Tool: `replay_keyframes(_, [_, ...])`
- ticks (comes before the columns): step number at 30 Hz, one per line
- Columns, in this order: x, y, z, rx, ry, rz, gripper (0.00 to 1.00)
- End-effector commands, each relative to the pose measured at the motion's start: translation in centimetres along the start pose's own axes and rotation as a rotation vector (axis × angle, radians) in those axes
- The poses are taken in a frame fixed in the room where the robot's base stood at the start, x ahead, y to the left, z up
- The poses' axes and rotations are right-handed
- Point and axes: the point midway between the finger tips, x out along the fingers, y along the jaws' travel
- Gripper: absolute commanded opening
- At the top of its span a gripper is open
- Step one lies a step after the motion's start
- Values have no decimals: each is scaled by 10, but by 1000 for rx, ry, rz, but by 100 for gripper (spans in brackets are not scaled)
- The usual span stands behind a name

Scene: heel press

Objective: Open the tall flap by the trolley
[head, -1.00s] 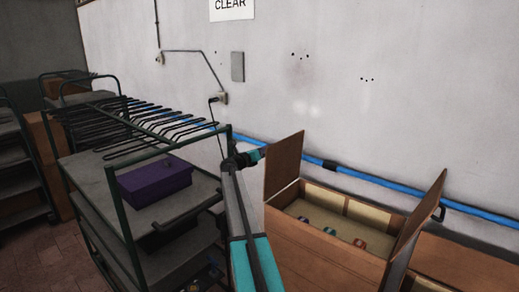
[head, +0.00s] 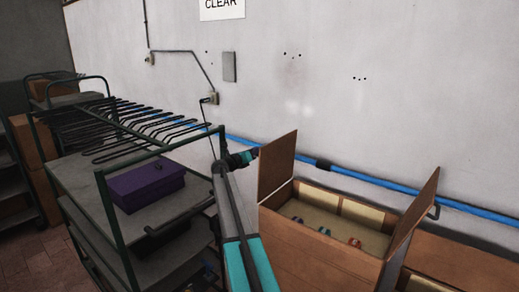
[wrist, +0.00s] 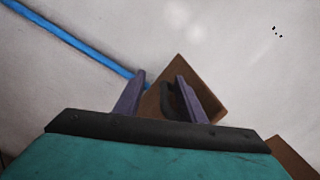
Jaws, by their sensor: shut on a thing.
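The tall flap (head: 277,165) is a brown panel at the trolley side of an open wooden box (head: 318,250). It stands roughly upright above the box's rim, beside the trolley (head: 75,180). My gripper (head: 254,154) is at the flap's left side in the head view, its fingertips small there. In the wrist view the flap (wrist: 207,88) shows behind the two purple fingers of my gripper (wrist: 160,78). A dark curved handle (wrist: 169,101) on the flap lies between them, and the gripper is shut on it. The exact contact is hard to see.
A second flap (head: 415,215) leans outward at the box's right, with a dark handle. Small coloured items lie inside the box. A purple box (head: 146,186) sits on the trolley's shelf under wire prongs. A blue pipe (head: 385,182) runs along the wall behind.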

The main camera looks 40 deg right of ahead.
Motion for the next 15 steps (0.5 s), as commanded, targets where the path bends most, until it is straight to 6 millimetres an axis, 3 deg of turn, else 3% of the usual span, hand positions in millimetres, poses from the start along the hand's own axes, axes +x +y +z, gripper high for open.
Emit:
replay_keyframes(1, [0, 6, -12, 5, 16, 8, 29])
replay_keyframes(8, [-11, 7, -12, 6, 14, 11, 29])
replay_keyframes(15, [-42, 8, -12, 5, 10, 12, 29])
